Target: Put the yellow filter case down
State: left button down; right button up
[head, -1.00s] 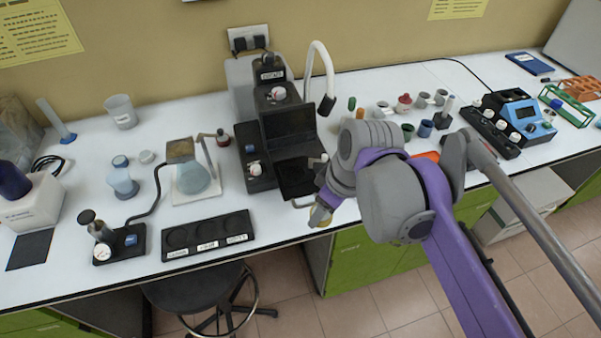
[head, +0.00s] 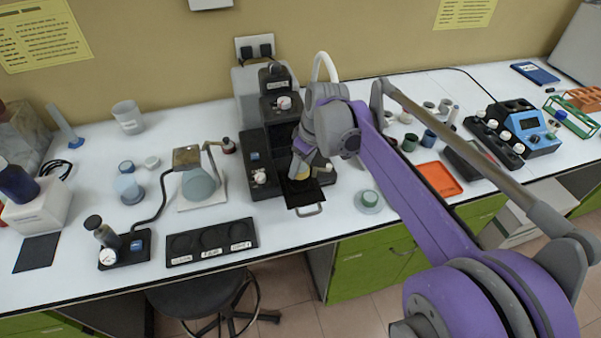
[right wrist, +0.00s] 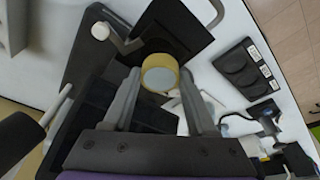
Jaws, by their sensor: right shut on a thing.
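The yellow filter case (right wrist: 158,73) shows as a round yellow ring with a pale centre in the right wrist view. My right gripper (right wrist: 157,80) is shut on it, with one finger on each side. In the head view the gripper (head: 300,172) is over the pulled-out dark drawer (head: 306,199) of the black analyser (head: 283,112), and a bit of the yellow case shows beneath it. I cannot tell whether the case touches the drawer. My left gripper is not in view.
A black tray with three labelled round recesses (head: 182,259) lies left of the drawer. The white bench front is mostly clear.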

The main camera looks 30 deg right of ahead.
aim_at(301, 186)
jog(key=x, duration=0.4)
jog(key=shift+s+d, duration=0.2)
jog(key=shift+s, duration=0.1)
jog(key=shift+w+f, duration=0.2)
jog(key=shift+w, duration=0.05)
jog(key=shift+s+a+f+b, duration=0.1)
jog(key=shift+s+f+b, duration=0.25)
jog(key=shift+f, duration=0.25)
jog(key=o, duration=1)
jog(key=shift+o, duration=0.2)
jog(key=shift+r+p, duration=0.3)
jog(key=shift+r, duration=0.2)
jog(key=w+v, duration=0.1)
jog(key=v, duration=1.1)
jog(key=s+a+f+m+t, duration=0.1)
jog(key=s+a+f+m, duration=0.1)
jog(key=s+a+f, duration=0.3)
jog(key=s+a+f+m+t+h, duration=0.1)
jog(key=s+a+f+m, duration=0.1)
jog(key=s+a+f, duration=0.4)
jog(key=s+f+p, duration=0.1)
jog(key=s+f, duration=0.4)
jog(key=s, duration=0.2)
jog(key=shift+s+t, duration=0.2)
jog(key=shift+t, duration=0.1)
